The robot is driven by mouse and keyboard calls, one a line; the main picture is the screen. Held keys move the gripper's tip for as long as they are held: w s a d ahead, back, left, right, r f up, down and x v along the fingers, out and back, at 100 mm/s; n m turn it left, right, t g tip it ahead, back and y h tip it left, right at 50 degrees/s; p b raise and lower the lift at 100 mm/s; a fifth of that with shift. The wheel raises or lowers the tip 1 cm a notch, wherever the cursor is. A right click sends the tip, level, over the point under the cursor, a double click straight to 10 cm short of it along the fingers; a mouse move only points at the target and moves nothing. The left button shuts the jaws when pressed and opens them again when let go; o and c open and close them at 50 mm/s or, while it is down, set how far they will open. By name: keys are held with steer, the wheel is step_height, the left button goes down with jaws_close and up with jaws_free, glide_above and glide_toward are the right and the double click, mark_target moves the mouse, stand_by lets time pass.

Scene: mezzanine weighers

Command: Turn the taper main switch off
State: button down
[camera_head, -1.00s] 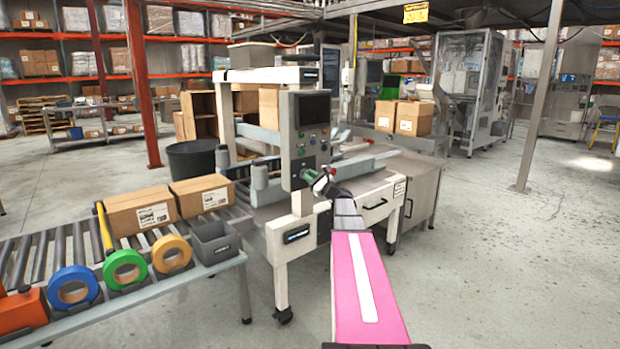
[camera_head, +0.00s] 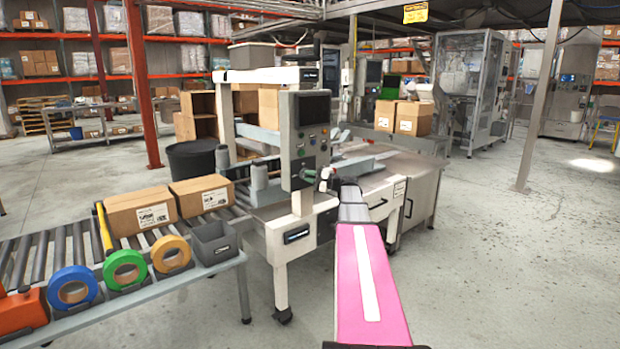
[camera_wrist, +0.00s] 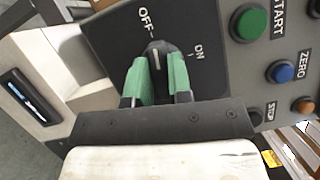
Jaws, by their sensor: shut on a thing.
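The taper main switch (camera_wrist: 156,46) is a black rotary knob with a white pointer line on a dark panel plate, in the wrist view. The OFF label is above it at the left and the ON label at its right. The pointer is up, close to the OFF mark. My gripper (camera_wrist: 159,68) has green fingers, one on each side of the knob, shut on it. In the head view, my gripper (camera_head: 325,177) is at the lower part of the control panel (camera_head: 297,137) of the taper (camera_head: 302,202); the knob cannot be made out there.
A green START button (camera_wrist: 250,23), a blue ZERO button (camera_wrist: 281,71) and an orange button (camera_wrist: 303,105) are right of the knob. A roller conveyor (camera_head: 75,240) with cartons and tape rolls is at the left. The floor at the right is clear.

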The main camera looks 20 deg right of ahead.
steer(key=shift+n+g+h, duration=0.3)
steer(key=shift+n, duration=0.6)
steer(key=c, duration=1)
jaws_free()
steer(key=shift+c, duration=0.2)
steer(key=shift+s, duration=0.1)
steer(key=v, duration=1)
steer(key=shift+s+d, duration=0.25)
